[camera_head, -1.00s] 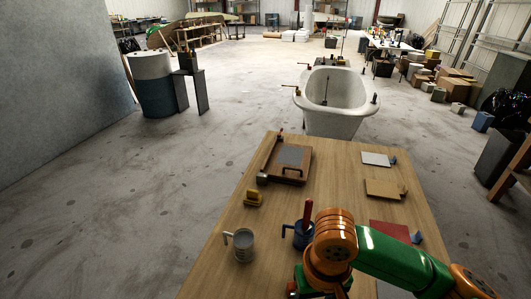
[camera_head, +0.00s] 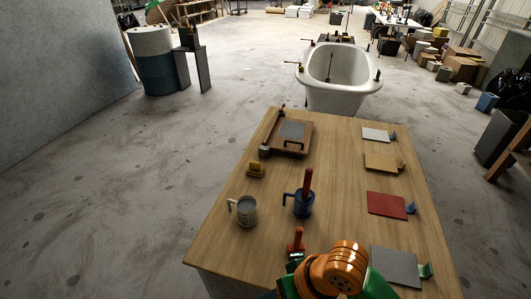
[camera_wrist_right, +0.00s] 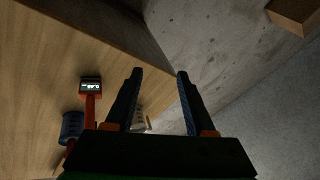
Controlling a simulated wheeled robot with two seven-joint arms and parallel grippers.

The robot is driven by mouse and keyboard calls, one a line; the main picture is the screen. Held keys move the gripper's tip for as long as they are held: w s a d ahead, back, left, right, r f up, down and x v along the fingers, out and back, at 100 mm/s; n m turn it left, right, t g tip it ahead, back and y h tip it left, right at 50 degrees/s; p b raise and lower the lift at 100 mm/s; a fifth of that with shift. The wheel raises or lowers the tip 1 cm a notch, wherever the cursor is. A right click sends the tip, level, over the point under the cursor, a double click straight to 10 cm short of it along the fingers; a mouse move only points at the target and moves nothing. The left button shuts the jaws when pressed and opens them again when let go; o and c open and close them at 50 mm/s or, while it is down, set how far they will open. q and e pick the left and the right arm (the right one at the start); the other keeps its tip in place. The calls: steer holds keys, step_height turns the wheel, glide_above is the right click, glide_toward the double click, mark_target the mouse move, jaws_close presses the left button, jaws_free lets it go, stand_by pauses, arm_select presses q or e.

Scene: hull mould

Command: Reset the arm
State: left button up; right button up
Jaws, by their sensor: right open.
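My right arm, with an orange joint and green links, comes in at the bottom of the head view over the table's near edge. Its gripper is hidden or cut off there. In the right wrist view my right gripper (camera_wrist_right: 160,76) is open, its two dark fingers apart with nothing held between them. The wooden table top (camera_wrist_right: 60,40) and grey floor lie beyond the fingers. My left gripper is not in view.
Several flat plates, one red (camera_head: 386,204), line the right side. A white tub (camera_head: 342,88) stands behind.

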steer(key=s+d+f+m+t+h, duration=0.1)
steer(key=s+d+f+h, duration=0.2)
steer(key=d, duration=0.4)
steer(key=s+d+f+m+t+h, duration=0.1)
steer(key=s+d+f+h, duration=0.1)
steer(key=s+d+f, duration=0.45)
step_height(320, 180, down, 14)
steer(key=w+g, duration=0.1)
steer(key=w, duration=0.1)
steer(key=s+d+f+n+g, duration=0.1)
steer(key=s+d+f, duration=0.1)
steer(key=s+f, duration=0.9)
steer(key=shift+s+d+f+g, duration=0.3)
steer(key=shift+s+d, duration=0.1)
steer(key=shift+s, duration=0.7)
